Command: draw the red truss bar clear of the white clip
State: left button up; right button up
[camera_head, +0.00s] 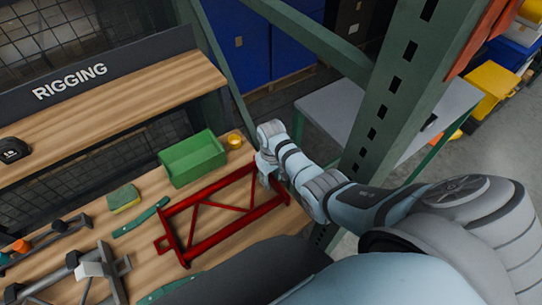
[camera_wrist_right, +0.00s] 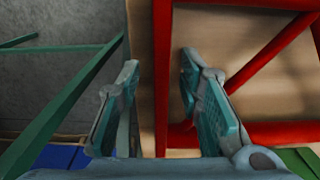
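The red truss bar (camera_head: 238,226), a flat frame with slanting braces, lies on the wooden bench in the head view. The white clip (camera_head: 89,269) sits on a grey truss at the lower left, with a visible gap between it and the red bar's near end. My right gripper (camera_head: 266,177) is at the red bar's far right end. In the right wrist view, the fingers of the gripper (camera_wrist_right: 160,68) stand open on both sides of a red member (camera_wrist_right: 162,45), with gaps showing on each side. My left gripper is not in view.
A green rack post (camera_head: 400,85) rises close to my right arm. A RIGGING shelf (camera_head: 100,95) overhangs the back.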

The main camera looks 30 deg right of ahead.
notch_tip(320, 180, up, 12)
dwell(0.6)
